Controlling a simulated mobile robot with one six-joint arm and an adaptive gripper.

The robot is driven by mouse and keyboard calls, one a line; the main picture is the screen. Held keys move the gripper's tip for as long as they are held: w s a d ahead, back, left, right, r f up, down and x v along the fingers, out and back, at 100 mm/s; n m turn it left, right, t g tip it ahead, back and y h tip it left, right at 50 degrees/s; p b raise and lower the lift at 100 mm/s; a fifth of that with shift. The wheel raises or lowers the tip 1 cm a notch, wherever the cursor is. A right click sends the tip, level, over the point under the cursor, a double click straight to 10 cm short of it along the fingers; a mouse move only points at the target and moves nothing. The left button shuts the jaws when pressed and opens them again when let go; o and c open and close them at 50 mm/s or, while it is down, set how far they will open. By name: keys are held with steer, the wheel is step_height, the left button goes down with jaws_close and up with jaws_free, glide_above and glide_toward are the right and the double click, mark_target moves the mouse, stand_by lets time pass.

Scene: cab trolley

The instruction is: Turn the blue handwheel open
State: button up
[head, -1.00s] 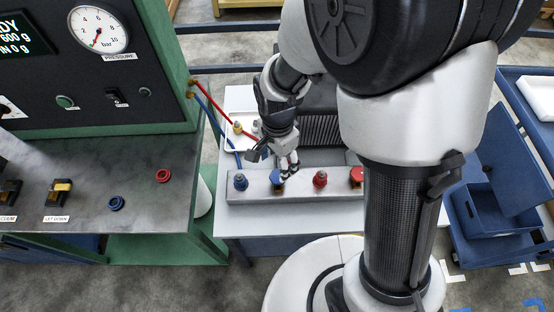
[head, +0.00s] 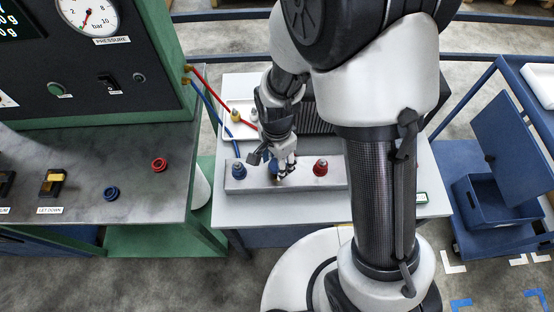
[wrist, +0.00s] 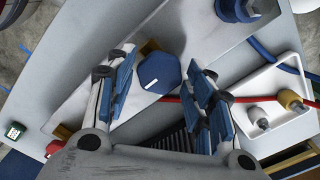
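The blue handwheel (wrist: 158,72) shows in the wrist view as a faceted blue knob with a short white mark on its face. It sits on the pale manifold block (wrist: 95,88). My gripper (wrist: 163,76) is open, with one blue-padded finger on each side of the handwheel and a visible gap to each. In the head view my gripper (head: 283,168) points down over the block (head: 255,180), between the blue fitting (head: 238,169) and the red fitting (head: 320,167). There it mostly hides the handwheel. The depth of the fingertips against the handwheel is hard to tell.
A white tray (wrist: 292,84) with yellow and grey fittings lies beside the block. Red and blue hoses (head: 205,98) run to the green-framed panel (head: 165,60) at left. A blue trolley (head: 500,210) stands at right. My arm hides the block's right end.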

steer(key=c, duration=0.7)
steer(key=shift+n, duration=0.4)
steer(key=n, duration=0.3)
steer(key=shift+p, duration=0.3)
steer(key=n, duration=0.3)
steer(key=shift+n, duration=0.3)
steer(key=n+p, duration=0.1)
steer(key=n, duration=0.4)
steer(key=shift+d, duration=0.1)
steer(key=n, duration=0.5)
steer(key=shift+n, duration=0.4)
steer(key=o, duration=1.1)
steer(key=shift+c, duration=0.2)
